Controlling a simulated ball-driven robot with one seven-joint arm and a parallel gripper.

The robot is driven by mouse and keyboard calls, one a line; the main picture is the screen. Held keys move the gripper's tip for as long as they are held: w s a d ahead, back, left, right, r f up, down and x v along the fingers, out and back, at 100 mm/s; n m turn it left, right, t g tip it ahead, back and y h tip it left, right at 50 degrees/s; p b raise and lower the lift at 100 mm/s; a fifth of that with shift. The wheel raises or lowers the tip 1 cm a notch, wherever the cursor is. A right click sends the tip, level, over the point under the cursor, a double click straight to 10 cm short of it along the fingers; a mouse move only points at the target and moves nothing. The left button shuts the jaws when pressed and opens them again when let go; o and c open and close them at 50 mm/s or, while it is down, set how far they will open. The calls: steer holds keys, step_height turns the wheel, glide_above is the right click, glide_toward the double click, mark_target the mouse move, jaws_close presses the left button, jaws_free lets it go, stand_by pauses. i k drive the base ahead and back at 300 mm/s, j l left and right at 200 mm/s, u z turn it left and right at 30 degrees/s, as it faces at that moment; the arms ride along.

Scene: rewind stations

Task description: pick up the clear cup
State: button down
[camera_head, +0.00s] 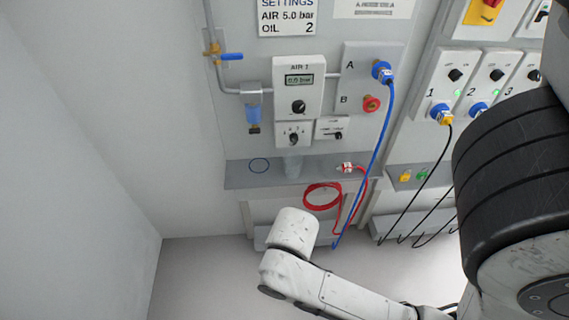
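A faint clear cup (292,165) stands upright on the narrow grey shelf (232,178) below the air panel. It is small and hard to make out against the grey behind it. A thin blue ring (258,165) lies on the shelf to its left. My white arm reaches in from the lower right, and its visible end is below the shelf, apart from the cup. My gripper's fingers do not show.
A red connector (347,167) sits on the shelf right of the cup, with a coiled red hose (322,196) hanging below. A blue hose (376,150) hangs from the panel (357,72) past the shelf. Black cables (432,178) hang further right. Floor at lower left is clear.

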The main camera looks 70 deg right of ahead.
mark_target(293, 162)
steer(key=l, duration=0.55)
steer(key=k+l, duration=0.15)
steer(key=l, duration=0.35)
steer(key=l+u, duration=0.1)
steer(key=l, duration=0.45)
